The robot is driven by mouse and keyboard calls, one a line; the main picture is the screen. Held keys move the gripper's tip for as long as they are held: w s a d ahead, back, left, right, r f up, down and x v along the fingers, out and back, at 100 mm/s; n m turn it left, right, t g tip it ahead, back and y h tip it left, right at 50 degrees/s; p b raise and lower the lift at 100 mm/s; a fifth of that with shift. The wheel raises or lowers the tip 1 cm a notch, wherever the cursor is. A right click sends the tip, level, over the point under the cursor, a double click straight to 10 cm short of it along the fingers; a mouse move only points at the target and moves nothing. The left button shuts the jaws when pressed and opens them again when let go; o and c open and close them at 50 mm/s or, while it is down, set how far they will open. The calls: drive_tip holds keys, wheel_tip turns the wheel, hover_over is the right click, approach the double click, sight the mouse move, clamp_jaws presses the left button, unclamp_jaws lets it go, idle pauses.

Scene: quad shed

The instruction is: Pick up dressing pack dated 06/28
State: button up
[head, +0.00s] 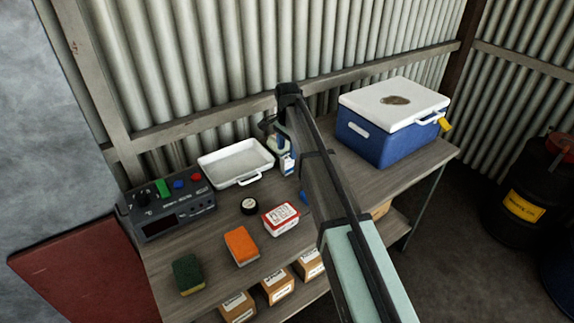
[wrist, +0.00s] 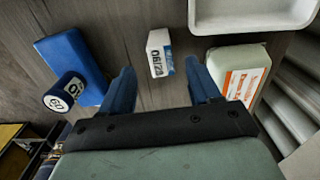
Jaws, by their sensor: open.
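A small white pack (wrist: 156,42) with a blue-printed date stands on the bench in the wrist view. The date is upside down and seems to begin 06/2; its last digit is hard to read. My gripper (wrist: 159,72) is open, with its two blue fingers apart and the pack between and just beyond their tips, not visibly gripped. In the head view a white and blue pack (head: 287,163) shows just below my gripper (head: 282,138), right of the white tray; my arm partly hides that area.
The white tray (head: 217,179) is close by. A pale box with an orange label (wrist: 242,82) is near the right finger. A blue block (wrist: 66,50) and round numbered object (wrist: 60,100) lie left. A blue cooler (head: 368,141) stands at the bench's right; a red-labelled box (head: 281,219) is nearer.

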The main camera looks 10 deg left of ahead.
sight(287, 164)
drive_tip(key=shift+f, duration=3.95)
drive_tip(key=c, duration=1)
